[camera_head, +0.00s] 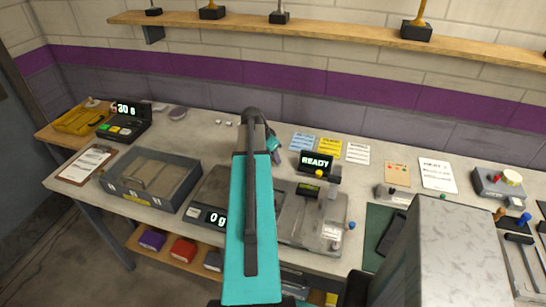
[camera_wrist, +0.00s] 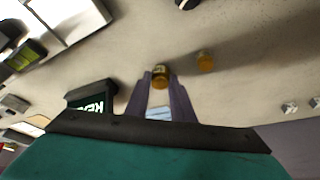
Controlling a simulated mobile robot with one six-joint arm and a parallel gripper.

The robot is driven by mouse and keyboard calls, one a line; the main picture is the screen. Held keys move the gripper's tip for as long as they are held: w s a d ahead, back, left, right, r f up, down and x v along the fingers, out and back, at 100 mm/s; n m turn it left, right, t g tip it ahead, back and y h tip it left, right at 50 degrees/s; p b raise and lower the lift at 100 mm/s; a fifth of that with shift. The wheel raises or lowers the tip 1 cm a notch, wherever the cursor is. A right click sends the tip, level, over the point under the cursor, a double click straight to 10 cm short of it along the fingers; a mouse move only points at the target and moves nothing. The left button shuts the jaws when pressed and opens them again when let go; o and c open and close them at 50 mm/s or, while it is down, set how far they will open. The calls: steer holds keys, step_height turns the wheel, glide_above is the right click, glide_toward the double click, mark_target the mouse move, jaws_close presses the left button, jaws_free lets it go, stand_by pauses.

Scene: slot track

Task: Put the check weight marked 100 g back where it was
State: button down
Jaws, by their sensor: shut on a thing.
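My gripper (camera_wrist: 160,82) shows in the wrist view with its two purple fingers shut on a small brass weight (camera_wrist: 160,72). The marking on this weight cannot be read. A second brass-coloured piece (camera_wrist: 205,61) is on the bench beside the fingers, apart from them. In the head view my gripper (camera_head: 276,157) is over the back middle of the bench, partly behind my teal arm, and the held weight is hidden there. A scale (camera_head: 208,216) reading 0 g stands in front, partly covered by my arm.
A READY display (camera_head: 317,161) and a grey machine (camera_head: 335,205) stand to the gripper's right. An open grey bin (camera_head: 150,180) is at the left. Two small white cubes (camera_head: 224,122) lie near the wall. Bench between bin and gripper is mostly clear.

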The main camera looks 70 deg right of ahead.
steer(key=shift+f, duration=0.35)
steer(key=c, duration=1.5)
jaws_free()
steer(key=shift+c, duration=0.2)
steer(key=shift+r, duration=0.3)
steer(key=b+v, duration=0.3)
steer(key=v, duration=0.8)
steer(key=shift+w+a+r, duration=0.15)
steer(key=shift+a+r, duration=0.1)
steer(key=shift+r, duration=0.1)
